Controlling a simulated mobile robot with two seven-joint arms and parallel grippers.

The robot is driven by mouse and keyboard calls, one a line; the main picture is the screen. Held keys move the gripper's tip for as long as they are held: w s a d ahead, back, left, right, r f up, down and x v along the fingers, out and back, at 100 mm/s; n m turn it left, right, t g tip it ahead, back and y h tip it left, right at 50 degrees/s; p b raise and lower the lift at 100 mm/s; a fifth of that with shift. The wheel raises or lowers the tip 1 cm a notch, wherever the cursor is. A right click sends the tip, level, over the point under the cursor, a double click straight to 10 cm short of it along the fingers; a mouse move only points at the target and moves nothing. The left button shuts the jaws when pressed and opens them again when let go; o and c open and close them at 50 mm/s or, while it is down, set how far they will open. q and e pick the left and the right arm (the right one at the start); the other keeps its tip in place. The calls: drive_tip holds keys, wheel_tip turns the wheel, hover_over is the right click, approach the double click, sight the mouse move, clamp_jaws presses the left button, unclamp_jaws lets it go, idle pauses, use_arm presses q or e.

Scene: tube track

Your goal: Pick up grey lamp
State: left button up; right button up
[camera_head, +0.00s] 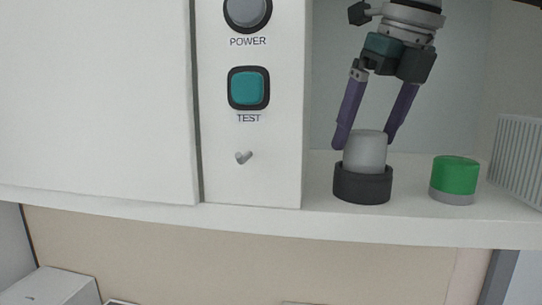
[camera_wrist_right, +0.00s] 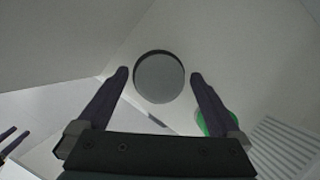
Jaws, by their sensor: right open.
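The grey lamp (camera_head: 365,151) is a pale grey rounded cylinder in a dark round base (camera_head: 362,186) on a white shelf. My right gripper (camera_head: 367,142) comes down from above with its two purple fingers apart, one on each side of the lamp's top in the head view. In the right wrist view the lamp (camera_wrist_right: 159,78) is a grey disc with a dark rim, centred just beyond the open fingertips (camera_wrist_right: 159,74). I cannot tell whether either finger touches it. My left gripper is not in the head view.
A green lamp (camera_head: 455,175) with a grey base stands right of the grey one. A white ribbed panel (camera_head: 517,160) is at the far right. The white panel at left carries a POWER knob (camera_head: 247,10), a teal TEST button (camera_head: 247,88) and a small toggle (camera_head: 243,157). The shelf's front edge (camera_head: 400,228) is clear.

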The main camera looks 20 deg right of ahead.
drive_tip(key=shift+x, duration=1)
drive_tip(key=shift+r, duration=0.15)
drive_tip(key=c, duration=1.4)
